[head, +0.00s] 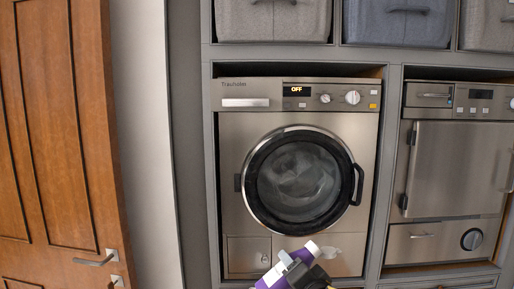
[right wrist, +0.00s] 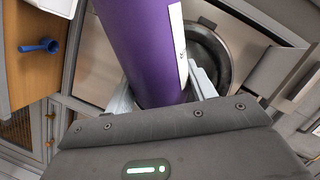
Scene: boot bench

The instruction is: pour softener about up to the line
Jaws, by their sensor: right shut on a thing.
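A purple bottle (head: 272,277) with a white end shows at the bottom of the head view, tilted up to the right. My right gripper (head: 291,264) is shut on it, in front of the washing machine (head: 230,150). In the right wrist view the purple bottle (right wrist: 145,50) stands between the two fingers, with a white label on its right side. The machine's round door is closed, its drawer front (head: 245,102) is at upper left, and its display reads OFF. No fill line or softener level can be made out. My left gripper is not in view.
A wooden door (head: 55,130) stands at the left. A second steel appliance (head: 460,165) is at the right, and grey fabric bins (head: 272,20) sit above. In the right wrist view a blue scoop-like thing (right wrist: 40,47) lies on a wooden surface (right wrist: 22,75).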

